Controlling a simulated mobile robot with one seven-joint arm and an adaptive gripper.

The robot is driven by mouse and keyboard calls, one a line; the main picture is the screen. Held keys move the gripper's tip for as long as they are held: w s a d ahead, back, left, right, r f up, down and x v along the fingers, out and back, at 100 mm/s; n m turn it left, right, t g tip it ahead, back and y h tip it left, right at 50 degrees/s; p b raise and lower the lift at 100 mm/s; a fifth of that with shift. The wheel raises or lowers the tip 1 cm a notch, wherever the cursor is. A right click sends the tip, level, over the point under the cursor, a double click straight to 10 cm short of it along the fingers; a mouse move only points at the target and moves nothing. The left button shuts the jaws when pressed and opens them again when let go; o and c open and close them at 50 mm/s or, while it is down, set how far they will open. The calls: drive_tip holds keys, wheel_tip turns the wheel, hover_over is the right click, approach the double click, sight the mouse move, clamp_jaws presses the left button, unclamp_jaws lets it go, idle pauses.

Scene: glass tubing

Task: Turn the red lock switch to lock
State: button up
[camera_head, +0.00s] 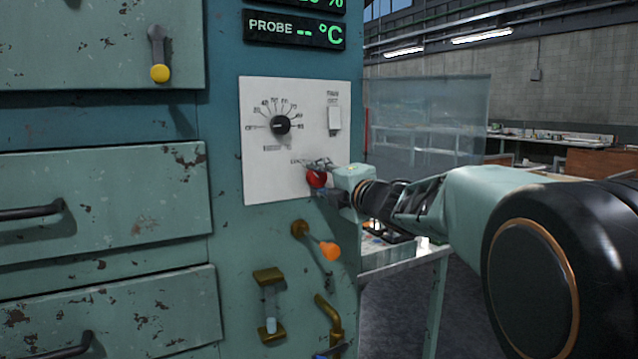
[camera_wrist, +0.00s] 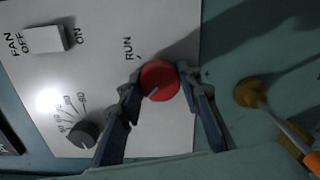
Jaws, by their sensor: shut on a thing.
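The red lock switch (camera_head: 316,178) is a round red knob low on the white control panel (camera_head: 262,185). In the wrist view the red knob (camera_wrist: 159,81) sits between the two fingers of my gripper (camera_wrist: 163,92), with the label RUN printed beside it. A pale line on the knob's face points toward its lower left in that view. My gripper (camera_head: 322,172) is shut on the knob, one finger on each side. In the head view my gripper partly hides the knob and its label. The lock marking cannot be read.
A black dial (camera_head: 280,125) and a white fan switch (camera_head: 334,119) share the panel above the knob. An orange-tipped lever (camera_head: 330,250) and brass fittings (camera_head: 268,276) project below. Drawers with dark handles (camera_head: 32,212) are at left. A clear sheet (camera_head: 425,115) stands at right.

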idle(0.3)
drive_tip(key=o, duration=1.2)
drive_tip(key=shift+c, duration=0.2)
drive_tip(key=shift+s+d, duration=0.1)
drive_tip(key=v, duration=1.1)
drive_tip(key=shift+s+d, duration=0.25)
drive_tip(key=shift+s, duration=0.05)
